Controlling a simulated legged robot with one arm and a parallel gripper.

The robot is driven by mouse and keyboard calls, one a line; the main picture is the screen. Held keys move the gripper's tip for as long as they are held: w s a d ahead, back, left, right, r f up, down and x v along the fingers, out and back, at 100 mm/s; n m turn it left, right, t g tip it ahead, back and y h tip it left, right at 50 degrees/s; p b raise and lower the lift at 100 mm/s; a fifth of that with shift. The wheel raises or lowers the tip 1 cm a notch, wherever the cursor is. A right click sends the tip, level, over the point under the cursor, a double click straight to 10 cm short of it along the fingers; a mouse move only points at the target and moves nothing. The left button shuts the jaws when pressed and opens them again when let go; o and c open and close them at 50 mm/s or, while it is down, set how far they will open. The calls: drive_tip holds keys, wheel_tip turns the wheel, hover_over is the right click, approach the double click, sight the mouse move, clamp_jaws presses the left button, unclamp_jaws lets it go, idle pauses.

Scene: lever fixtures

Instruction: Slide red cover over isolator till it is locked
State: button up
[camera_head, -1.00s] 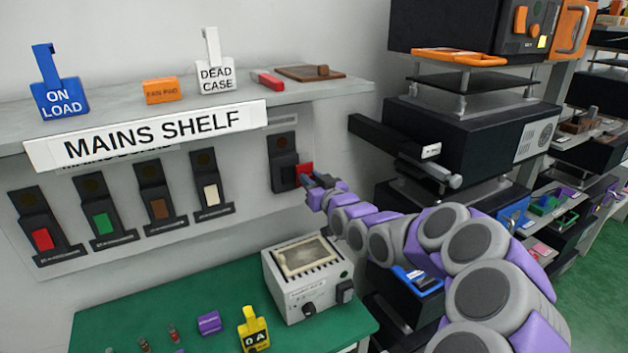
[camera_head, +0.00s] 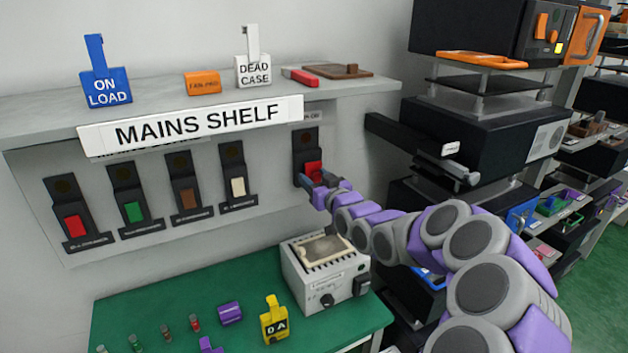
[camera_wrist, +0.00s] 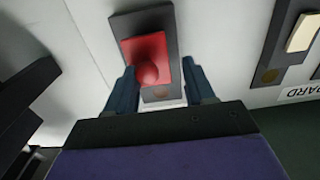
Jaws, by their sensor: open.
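The isolator (camera_head: 306,143) is a dark upright plate on the grey board, under the right end of the shelf. Its red cover (camera_head: 313,169) sits on the lower part of the plate; in the wrist view the red cover (camera_wrist: 147,58) shows a round red knob facing me. My gripper (camera_head: 318,181) is at the cover. In the wrist view my gripper (camera_wrist: 160,88) is open, one finger on each side of the plate's end, with the cover's knob between and just beyond the fingertips. I cannot tell whether the fingers touch it.
Several similar isolators with red (camera_head: 75,226), green, brown and cream parts stand left on the board. The MAINS SHELF (camera_head: 40,133) overhangs above. A grey device (camera_head: 325,270) stands on the green bench below. Black equipment (camera_head: 415,145) juts out at right.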

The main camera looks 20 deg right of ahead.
drive_tip(key=shift+d+f, duration=0.1)
drive_tip(key=shift+d, duration=0.8)
drive_tip(key=shift+s+a, duration=0.15)
drive_tip(key=shift+s, duration=0.3)
drive_tip(key=s+d+b, duration=0.1)
drive_tip(key=s+b, duration=0.1)
drive_tip(key=s, duration=1.4)
drive_tip(key=shift+s, duration=0.25)
drive_tip(key=shift+a, duration=0.2)
drive_tip(key=shift+f, duration=0.1)
